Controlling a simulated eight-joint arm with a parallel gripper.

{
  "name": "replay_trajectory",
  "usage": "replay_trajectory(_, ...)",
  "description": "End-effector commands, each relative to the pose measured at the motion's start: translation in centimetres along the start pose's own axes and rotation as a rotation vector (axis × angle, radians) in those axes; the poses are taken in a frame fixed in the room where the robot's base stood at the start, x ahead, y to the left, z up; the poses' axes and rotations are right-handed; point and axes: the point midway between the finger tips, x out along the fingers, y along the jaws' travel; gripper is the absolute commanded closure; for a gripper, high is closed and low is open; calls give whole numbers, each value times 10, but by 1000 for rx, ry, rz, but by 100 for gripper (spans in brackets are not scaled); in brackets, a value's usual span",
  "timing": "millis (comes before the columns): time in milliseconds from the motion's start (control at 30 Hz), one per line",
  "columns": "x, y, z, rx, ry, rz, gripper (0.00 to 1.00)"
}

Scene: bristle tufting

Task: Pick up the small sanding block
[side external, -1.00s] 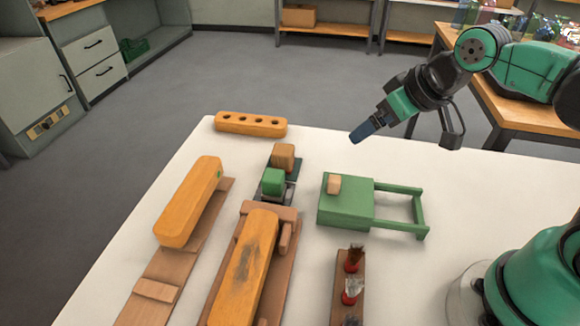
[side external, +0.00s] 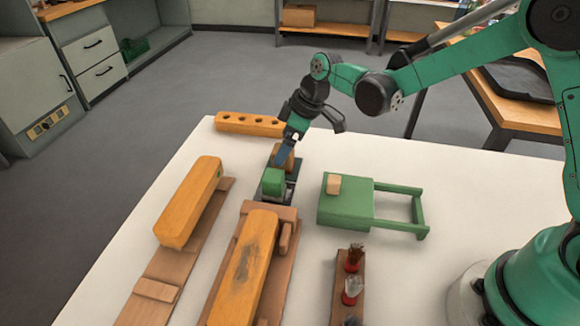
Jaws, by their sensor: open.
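My gripper (side external: 283,154) points down at the tan-brown block (side external: 290,162) on a dark pad near the back of the white table. Its blue-grey fingers are open and partly cover this block; I cannot tell whether they touch it. A green block (side external: 273,182) sits just in front, on a small dark and metal holder. A smaller pale wooden block (side external: 333,184) lies on the green bench-like stand (side external: 345,208) to the right. The picture does not make clear which of these is the sanding block.
An orange bar with holes (side external: 249,124) lies behind to the left. Long orange brush bodies (side external: 188,203) (side external: 245,265) rest on wooden supports at left and front. A wooden rack (side external: 347,297) with red-based tufts stands at front. The white table (side external: 440,180) is clear at right.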

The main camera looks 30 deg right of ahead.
Motion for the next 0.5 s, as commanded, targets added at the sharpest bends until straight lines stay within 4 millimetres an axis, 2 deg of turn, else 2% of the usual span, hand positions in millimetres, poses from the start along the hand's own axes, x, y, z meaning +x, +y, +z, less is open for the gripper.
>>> replay_trajectory(200,27,0,0,0,0,1,11)
replay_trajectory(500,39,0,0,2,0,2,11)
